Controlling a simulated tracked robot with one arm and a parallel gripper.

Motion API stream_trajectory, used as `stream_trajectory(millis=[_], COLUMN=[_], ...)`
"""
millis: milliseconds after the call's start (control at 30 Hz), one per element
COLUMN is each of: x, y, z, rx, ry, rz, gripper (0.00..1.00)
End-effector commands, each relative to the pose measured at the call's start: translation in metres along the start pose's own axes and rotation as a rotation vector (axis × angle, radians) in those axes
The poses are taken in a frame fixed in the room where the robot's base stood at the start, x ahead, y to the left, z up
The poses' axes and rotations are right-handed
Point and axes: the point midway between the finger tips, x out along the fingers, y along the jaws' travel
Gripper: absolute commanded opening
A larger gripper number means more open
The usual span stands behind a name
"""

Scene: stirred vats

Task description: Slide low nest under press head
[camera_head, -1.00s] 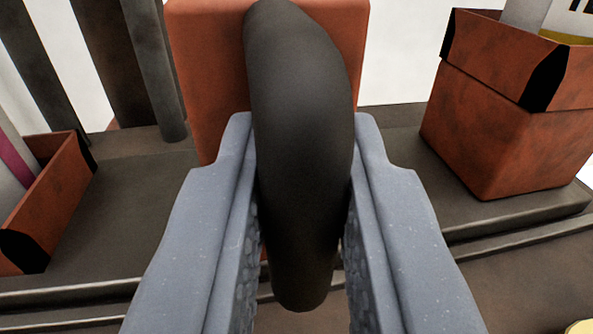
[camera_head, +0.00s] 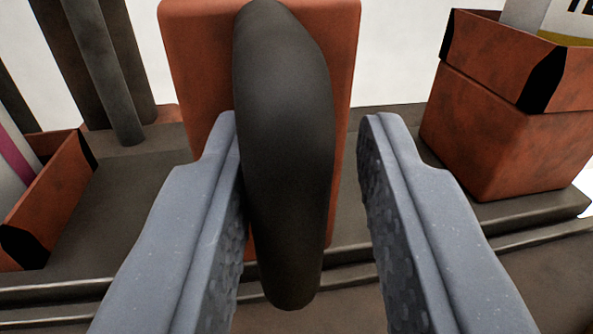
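A dark upright handle (camera_head: 285,160) stands in front of a red-brown block (camera_head: 200,60) in the middle of the view. My gripper (camera_head: 300,117) is open around the handle. Its left finger is against or very near the handle, and a clear gap shows on the right. At the left, a low red-brown open box (camera_head: 50,190), apparently the low nest, sits on a dark plate (camera_head: 120,215) and holds something pale with a magenta stripe. At the right, another open box sits on a tall red-brown block (camera_head: 500,135). I cannot make out the press head.
Dark posts (camera_head: 105,70) rise behind the plate at the upper left, close behind the low box. A pale item with a yellow band (camera_head: 565,38) stands in the right box. Dark stepped rails (camera_head: 60,292) run along the front.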

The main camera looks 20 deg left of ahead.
Motion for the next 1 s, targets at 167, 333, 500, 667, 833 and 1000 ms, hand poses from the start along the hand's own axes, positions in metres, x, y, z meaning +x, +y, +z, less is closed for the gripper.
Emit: stream_trajectory(millis=[167,333,500,667,833,1000], x=[0.000,-0.001,-0.010,-0.027,-0.049,-0.072], y=[0.000,-0.001,-0.002,-0.002,-0.003,-0.003], z=[0.000,0.000,0.001,-0.001,-0.001,-0.001], rx=[0.000,-0.001,-0.001,-0.001,-0.001,0.000], ry=[0.000,-0.001,-0.002,-0.003,-0.002,0.000], rz=[-0.001,-0.002,-0.002,-0.003,-0.004,-0.003], gripper=[0.36,0.36,0.36,0.36,0.36,0.36])
